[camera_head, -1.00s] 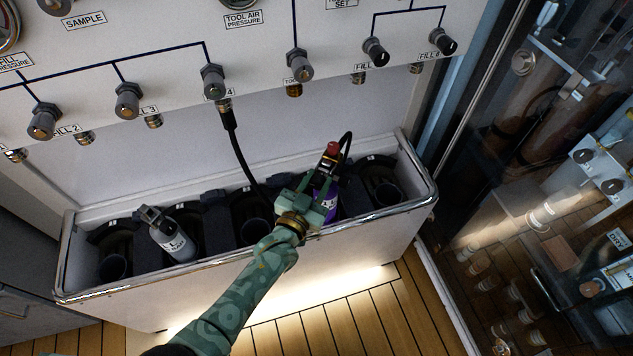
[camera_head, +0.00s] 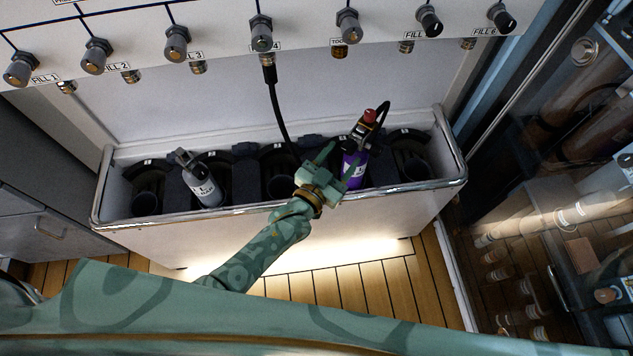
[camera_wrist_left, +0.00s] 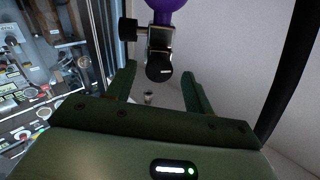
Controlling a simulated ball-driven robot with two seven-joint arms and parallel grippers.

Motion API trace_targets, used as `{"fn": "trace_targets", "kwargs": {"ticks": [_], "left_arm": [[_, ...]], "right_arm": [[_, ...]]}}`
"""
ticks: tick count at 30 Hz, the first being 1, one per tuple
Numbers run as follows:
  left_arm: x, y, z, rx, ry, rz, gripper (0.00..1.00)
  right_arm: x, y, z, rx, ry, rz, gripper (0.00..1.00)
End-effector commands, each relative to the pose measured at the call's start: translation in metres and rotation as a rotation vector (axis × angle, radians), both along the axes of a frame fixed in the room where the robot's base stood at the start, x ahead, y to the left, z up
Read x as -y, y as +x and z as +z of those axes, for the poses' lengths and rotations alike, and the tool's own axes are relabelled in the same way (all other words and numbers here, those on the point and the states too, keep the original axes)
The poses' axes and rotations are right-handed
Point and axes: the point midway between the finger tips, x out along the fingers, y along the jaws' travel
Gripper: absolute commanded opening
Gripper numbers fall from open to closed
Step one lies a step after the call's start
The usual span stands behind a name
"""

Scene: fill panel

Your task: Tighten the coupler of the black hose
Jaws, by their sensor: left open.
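The black hose (camera_head: 276,110) hangs from a fitting (camera_head: 269,74) under the panel's fourth knob and drops behind my left gripper. My left gripper (camera_head: 341,160) is open and empty, just left of the cylinder in the head view. In the left wrist view, the purple cylinder (camera_wrist_left: 168,5) and its metal valve with a black knob (camera_wrist_left: 130,30) are beyond the open fingers (camera_wrist_left: 158,72). Contact with a coupler cannot be seen. My right gripper is out of view.
A grey cylinder (camera_head: 204,187) stands further left in the rack (camera_head: 145,222), whose metal rim faces me. Several knobs line the panel above. A glass-fronted cabinet (camera_head: 560,200) is at the right. The wooden floor (camera_head: 330,283) in front is clear.

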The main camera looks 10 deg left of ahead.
Motion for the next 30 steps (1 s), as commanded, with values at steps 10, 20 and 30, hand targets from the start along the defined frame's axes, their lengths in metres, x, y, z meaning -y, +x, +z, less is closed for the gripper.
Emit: {"fn": "trace_targets", "kwargs": {"ticks": [10, 20, 30], "left_arm": [[-0.039, -0.085, 0.001, -0.002, 0.003, -0.001, 0.53], [-0.054, -0.116, -0.002, 0.000, 0.001, 0.000, 0.53], [-0.054, -0.116, -0.002, -0.001, 0.002, 0.000, 0.53]], "right_arm": [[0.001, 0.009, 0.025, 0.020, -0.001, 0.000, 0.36], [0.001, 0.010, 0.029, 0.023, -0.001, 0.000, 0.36], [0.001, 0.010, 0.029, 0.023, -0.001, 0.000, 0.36]]}}
